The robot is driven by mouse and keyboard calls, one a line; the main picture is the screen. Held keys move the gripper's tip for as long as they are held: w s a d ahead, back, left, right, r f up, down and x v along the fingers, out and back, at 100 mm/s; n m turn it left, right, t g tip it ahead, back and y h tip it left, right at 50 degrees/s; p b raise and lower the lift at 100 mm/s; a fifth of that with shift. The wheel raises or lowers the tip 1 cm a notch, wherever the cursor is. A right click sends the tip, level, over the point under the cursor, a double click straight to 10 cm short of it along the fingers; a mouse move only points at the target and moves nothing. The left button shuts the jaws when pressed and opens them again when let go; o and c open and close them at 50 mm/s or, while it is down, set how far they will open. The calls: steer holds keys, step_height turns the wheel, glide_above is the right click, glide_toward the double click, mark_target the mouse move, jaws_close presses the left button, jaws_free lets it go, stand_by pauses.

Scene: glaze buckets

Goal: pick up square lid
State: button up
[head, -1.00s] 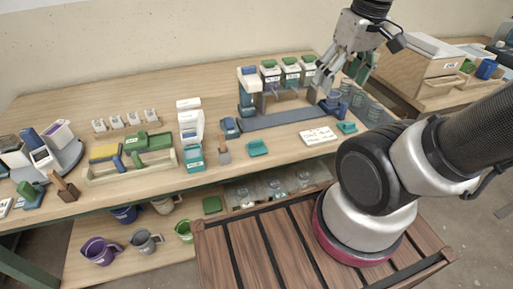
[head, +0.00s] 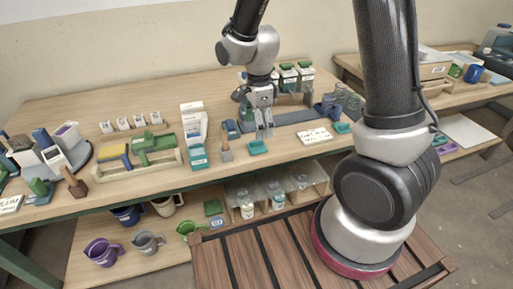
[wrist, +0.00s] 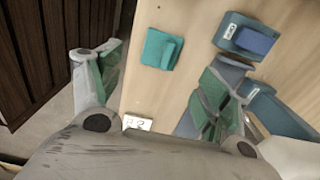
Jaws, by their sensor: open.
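A small teal square piece (head: 257,148) with a raised grip, which looks like the square lid, lies near the front edge of the bench. In the wrist view the teal piece (wrist: 153,50) shows between and beyond my fingers. My gripper (head: 265,134) is open and empty, pointing down just above and behind it in the head view. Its fingers (wrist: 165,62) are spread wide in the wrist view and do not visibly touch the piece. Another teal piece (head: 341,128) lies farther right, and a green square (head: 213,208) lies on the lower shelf.
A blue block on a base (wrist: 248,38) stands close to the right in the wrist view. A labelled white card (head: 314,136) lies right. A long blue-grey rail (head: 293,117) runs behind. Mugs (head: 103,252) stand on the lower shelf.

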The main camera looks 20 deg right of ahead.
mark_target(257, 147)
steer(key=f, duration=0.7)
steer(key=shift+a+f, duration=0.25)
steer(key=c, duration=0.8)
